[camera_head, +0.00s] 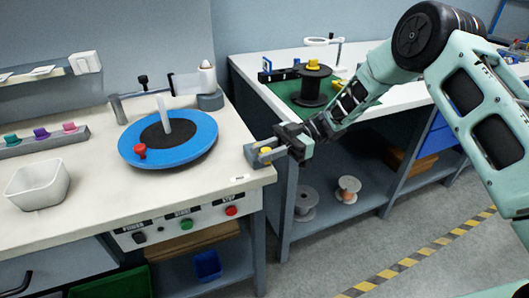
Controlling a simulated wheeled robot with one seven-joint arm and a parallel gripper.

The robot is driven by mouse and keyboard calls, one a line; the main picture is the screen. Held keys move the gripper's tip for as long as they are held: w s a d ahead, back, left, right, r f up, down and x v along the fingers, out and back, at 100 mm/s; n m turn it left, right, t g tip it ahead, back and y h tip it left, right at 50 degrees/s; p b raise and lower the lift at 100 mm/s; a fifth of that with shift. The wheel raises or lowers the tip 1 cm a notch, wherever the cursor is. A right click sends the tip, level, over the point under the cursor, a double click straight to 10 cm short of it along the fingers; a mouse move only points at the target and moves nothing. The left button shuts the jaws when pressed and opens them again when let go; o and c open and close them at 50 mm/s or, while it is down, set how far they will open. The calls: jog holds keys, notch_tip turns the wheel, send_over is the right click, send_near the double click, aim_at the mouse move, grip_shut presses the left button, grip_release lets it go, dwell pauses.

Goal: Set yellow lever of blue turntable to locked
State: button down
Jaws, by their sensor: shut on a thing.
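The blue turntable (193,148) is a blue disc with a black centre on the left workbench. A white upright post (163,115) stands on it, and a red knob (140,151) sits at its front left. The yellow lever (265,151) shows as a small yellow piece just right of the turntable, near the bench's right edge. My gripper (258,154) reaches in from the right, and its fingers are shut around the yellow piece. The fingers hide most of the lever, so its angle cannot be told.
A white bin (38,185) and a rack of coloured pieces (42,141) are at left. A grey bracket arm (150,99) stands behind the turntable. Buttons (186,224) line the bench front. A black spool (311,87) stands on the right bench. Floor space is free at lower right.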

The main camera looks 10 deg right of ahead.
jog(key=c, duration=1.2)
grip_release()
jog(key=shift+c, duration=0.2)
jog(key=shift+d, duration=0.1)
jog(key=b+v, duration=0.1)
jog(key=v, duration=0.6)
jog(key=shift+w+d, duration=0.2)
jog(key=w+a+r+m+t+h+p, duration=0.1)
jog(key=w+a+r+m+t+h, duration=0.1)
jog(key=a+r+m+t, duration=0.5)
jog(key=w+a+r+m+t+h+p, duration=0.1)
jog(key=w+a+r+m+t+h, duration=0.15)
jog(key=a+r+t, duration=0.45)
jog(key=s+d+f+m+g+h+p, duration=0.1)
jog(key=s+d, duration=0.4)
jog(key=s, duration=0.7)
jog(key=s+d+f+m+g+h+p, duration=0.1)
jog(key=s+d+m+g+h, duration=0.2)
jog(key=s, duration=0.9)
jog(key=s+d+f+m+g+h+p, duration=0.1)
jog(key=s+d+f+m+g+h, duration=0.1)
jog(key=s+d+h, duration=0.5)
jog(key=s, duration=0.5)
jog(key=shift+s, duration=0.2)
